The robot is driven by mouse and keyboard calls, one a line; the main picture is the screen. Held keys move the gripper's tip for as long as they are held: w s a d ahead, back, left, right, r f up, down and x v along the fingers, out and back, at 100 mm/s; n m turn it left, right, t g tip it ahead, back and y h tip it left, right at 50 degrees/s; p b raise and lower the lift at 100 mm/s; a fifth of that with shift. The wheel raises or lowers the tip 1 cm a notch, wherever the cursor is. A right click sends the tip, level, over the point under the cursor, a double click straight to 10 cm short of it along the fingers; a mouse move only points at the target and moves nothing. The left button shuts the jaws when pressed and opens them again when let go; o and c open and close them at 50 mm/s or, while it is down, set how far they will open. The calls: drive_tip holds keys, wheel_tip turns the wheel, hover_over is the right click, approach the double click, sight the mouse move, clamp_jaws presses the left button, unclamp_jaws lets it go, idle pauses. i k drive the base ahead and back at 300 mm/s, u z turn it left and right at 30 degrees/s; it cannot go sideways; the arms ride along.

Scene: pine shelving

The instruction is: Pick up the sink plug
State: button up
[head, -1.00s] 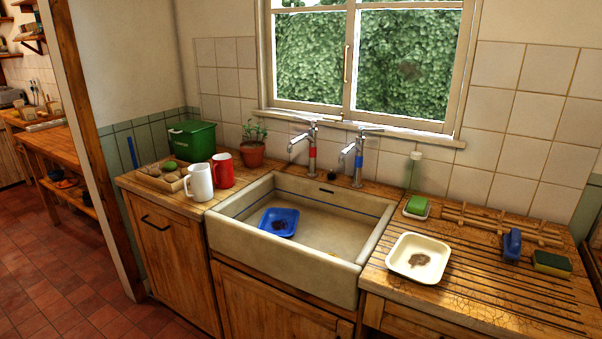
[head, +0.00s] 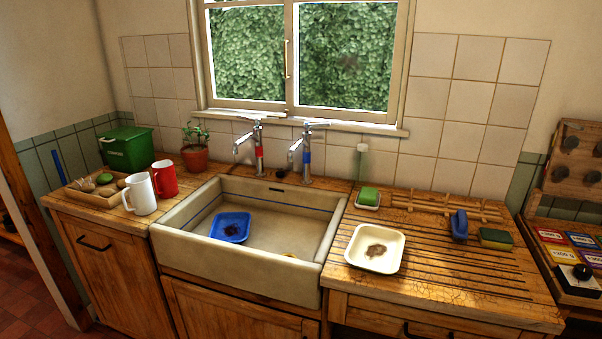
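A small dark round object that looks like the sink plug (head: 281,173) sits on the wooden ledge behind the sink, between the two taps. It is too small to make out clearly. The pale stone sink (head: 180,240) is set into the wooden counter below it. A second black round object (head: 582,271) lies on cards on the stand at the far right; I cannot tell what it is. My gripper is not in view.
A blue tray (head: 230,227) lies in the sink. The taps (head: 257,145) (head: 307,150) flank the dark object. A cream dish (head: 352,255), green soap (head: 369,196), a blue brush (head: 459,225) and a sponge (head: 496,238) are on the right counter. Mugs (head: 140,195) stand left.

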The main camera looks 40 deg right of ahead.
sight(280, 174)
drive_tip(key=z, duration=0.95)
drive_tip(key=k, duration=0.95)
drive_tip(key=i, duration=0.9)
drive_tip(key=z, duration=0.05)
